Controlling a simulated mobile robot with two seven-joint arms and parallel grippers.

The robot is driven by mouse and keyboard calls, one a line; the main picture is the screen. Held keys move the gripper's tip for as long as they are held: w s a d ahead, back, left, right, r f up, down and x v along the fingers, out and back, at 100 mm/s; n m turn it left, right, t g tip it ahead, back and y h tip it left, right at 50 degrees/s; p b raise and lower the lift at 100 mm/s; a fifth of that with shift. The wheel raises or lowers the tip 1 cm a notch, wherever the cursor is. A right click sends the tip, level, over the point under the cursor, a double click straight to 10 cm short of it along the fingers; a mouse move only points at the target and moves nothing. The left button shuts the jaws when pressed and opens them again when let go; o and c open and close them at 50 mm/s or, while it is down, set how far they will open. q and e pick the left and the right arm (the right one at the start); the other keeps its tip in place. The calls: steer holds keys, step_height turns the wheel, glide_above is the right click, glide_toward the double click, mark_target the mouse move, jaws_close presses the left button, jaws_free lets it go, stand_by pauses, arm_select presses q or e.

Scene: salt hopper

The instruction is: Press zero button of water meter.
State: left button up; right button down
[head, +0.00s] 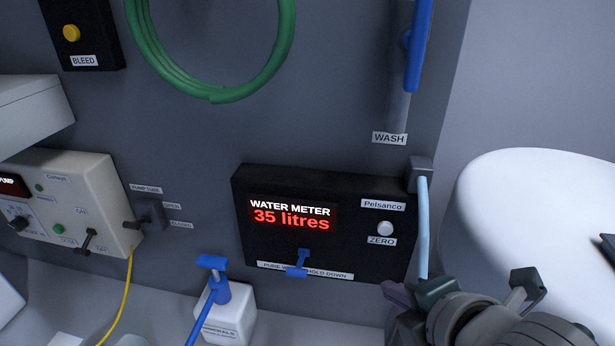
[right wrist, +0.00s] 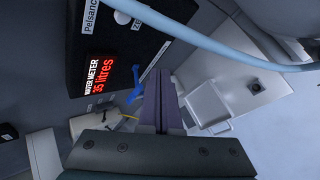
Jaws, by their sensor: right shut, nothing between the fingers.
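The water meter (head: 350,255) is a black box on the grey wall, its red display reading "35 litres". Its round, pale zero button (head: 385,228) sits on the right of the face, above the "ZERO" label (head: 382,240). A blue lever (head: 298,262) is below the display. My right gripper (head: 397,293) is shut and empty, below the button near the meter's lower right corner, and not touching the button. In the right wrist view the purple fingers (right wrist: 160,100) are together, and the button (right wrist: 122,17) shows at the top. My left gripper is not in view.
A pale blue hose (head: 422,225) hangs at the meter's right side, close to my gripper. A white bottle with a blue pump (head: 228,312) stands below left. A cream control box (head: 75,205) is further left. A white rounded surface (head: 530,200) is at right.

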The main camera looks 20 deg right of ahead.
mark_target(385, 228)
steer(key=shift+w+d+b, duration=0.55)
steer(key=shift+w+d, duration=0.2)
steer(key=shift+w, duration=0.5)
steer(key=shift+w+d+b, duration=0.5)
steer(key=shift+w+d, duration=0.25)
steer(key=shift+w, duration=0.45)
steer(key=shift+w+d+b, duration=0.55)
steer(key=shift+w+d, duration=0.2)
steer(key=shift+w, duration=0.5)
steer(key=shift+w, duration=0.1)
steer(key=shift+w+d, duration=0.2)
steer(key=shift+w, duration=0.05)
steer(key=shift+w+d, duration=0.25)
steer(key=shift+w, duration=0.2)
steer(key=shift+s+a+p, duration=0.45)
steer(key=shift+s+a, duration=0.05)
steer(key=shift+s, duration=0.3)
